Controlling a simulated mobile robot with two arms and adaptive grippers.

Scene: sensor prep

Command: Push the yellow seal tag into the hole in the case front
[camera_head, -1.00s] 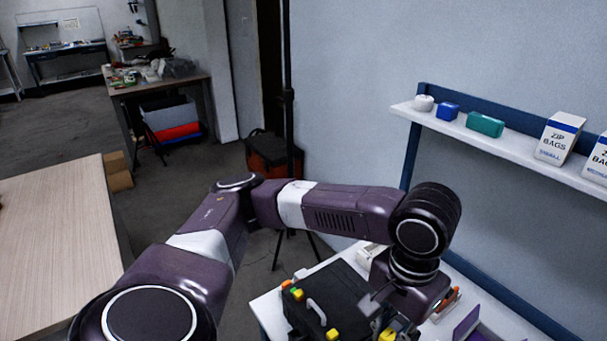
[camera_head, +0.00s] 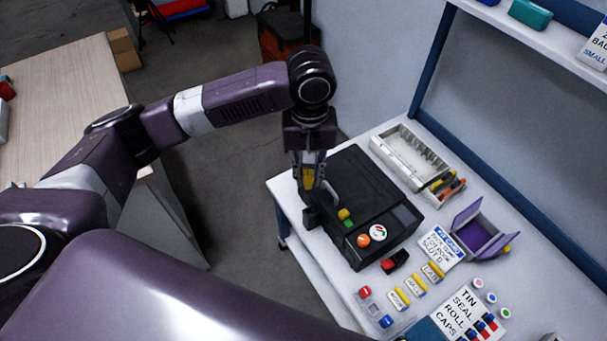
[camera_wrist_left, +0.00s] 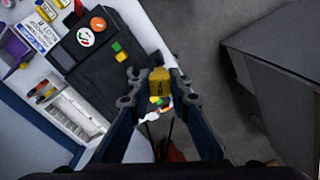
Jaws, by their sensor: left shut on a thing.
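My left gripper (camera_head: 308,178) points down and is shut on the yellow seal tag (camera_head: 308,181), at the left end of the black case (camera_head: 362,180). In the left wrist view the tag (camera_wrist_left: 158,81) sits between the fingertips of the gripper (camera_wrist_left: 157,88), with a dark mark on its face. The case (camera_wrist_left: 103,72) lies behind it there. The case lies flat on the white table, with yellow and green pieces (camera_head: 346,218), an orange round piece (camera_head: 363,241) and a round sticker (camera_head: 378,232) on top. I cannot make out the hole. My right gripper is out of view.
A grey tray (camera_head: 408,158) and an open purple box (camera_head: 478,236) stand behind and right of the case. A red-and-black piece (camera_head: 395,261), labelled yellow blocks (camera_head: 419,285) and a caps card (camera_head: 468,313) lie in front. Floor is free to the left.

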